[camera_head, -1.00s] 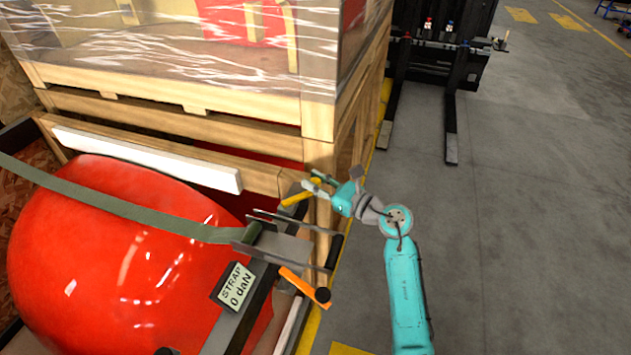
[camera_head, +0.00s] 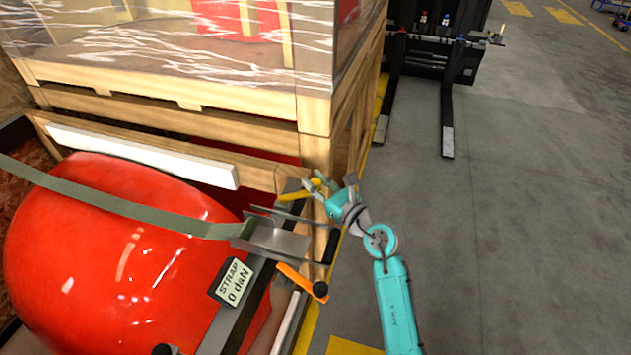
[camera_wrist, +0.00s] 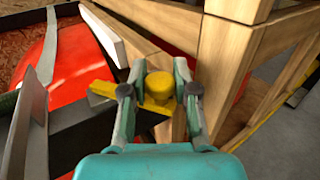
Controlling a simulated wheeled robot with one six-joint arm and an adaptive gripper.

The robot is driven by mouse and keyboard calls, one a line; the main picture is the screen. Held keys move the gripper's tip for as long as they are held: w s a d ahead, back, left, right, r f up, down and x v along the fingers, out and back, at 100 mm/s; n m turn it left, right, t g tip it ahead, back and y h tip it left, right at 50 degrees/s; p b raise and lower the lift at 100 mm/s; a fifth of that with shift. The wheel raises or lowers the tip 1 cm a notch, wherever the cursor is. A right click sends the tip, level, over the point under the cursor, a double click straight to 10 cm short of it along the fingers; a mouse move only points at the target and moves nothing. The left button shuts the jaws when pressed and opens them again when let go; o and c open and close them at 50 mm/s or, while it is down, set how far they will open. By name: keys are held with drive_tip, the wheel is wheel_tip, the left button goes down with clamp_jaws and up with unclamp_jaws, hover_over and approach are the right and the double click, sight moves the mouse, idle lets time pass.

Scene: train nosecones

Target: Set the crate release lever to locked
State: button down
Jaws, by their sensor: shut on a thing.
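The yellow lever (camera_head: 297,192) sits at the crate's near right corner, beside a wooden post. In the wrist view its round yellow knob (camera_wrist: 159,86) stands between my two fingers, and its flat yellow arm runs to the left. My gripper (camera_head: 321,184) is shut on this lever; the wrist view shows a finger on each side of the knob (camera_wrist: 159,90). The fingers hide part of the lever in the head view. I see no readable locked mark near it.
A red nosecone (camera_head: 110,250) lies under a green strap (camera_head: 120,205). An orange handle (camera_head: 296,278) and a display reading "STRAP 0 daN" (camera_head: 235,283) are close below the lever. A wrapped wooden crate (camera_head: 180,80) stands behind. Grey floor to the right is open up to a forklift (camera_head: 435,50).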

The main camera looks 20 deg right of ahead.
drive_tip(key=c, duration=0.9)
unclamp_jaws()
drive_tip(key=v, duration=1.2)
drive_tip(key=shift+f, duration=0.1)
